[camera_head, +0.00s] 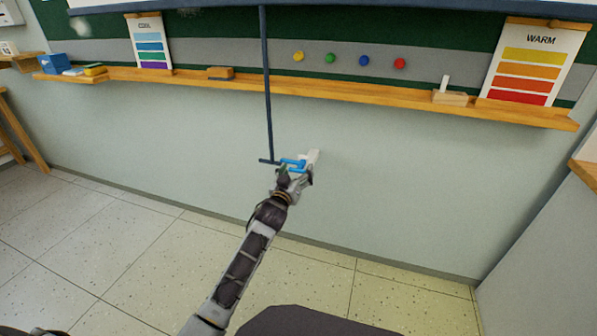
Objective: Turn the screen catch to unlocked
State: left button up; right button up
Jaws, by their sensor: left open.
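A blue catch lever (291,162) shows low on the pale wall, right at my left gripper. A whitish piece (314,157) shows just to its right; I cannot tell whether it is the catch's base or part of my gripper. My left gripper (297,172) is open around or just in front of the lever, and I cannot tell whether it touches it. The gripper covers part of the catch, so its setting is not readable. My right gripper is not in view.
A dark blue rod (267,90) with a crossbar hangs from the screen's edge (330,5), close left of the gripper. Above runs a wooden ledge (330,90) with colour charts, an eraser (220,73) and chalk (445,83). The wall to the right is clear.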

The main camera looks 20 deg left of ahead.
pick_arm(q)
jog(key=shift+w+b, duration=0.3)
jog(key=shift+w, duration=0.7)
jog(key=c, duration=1.2)
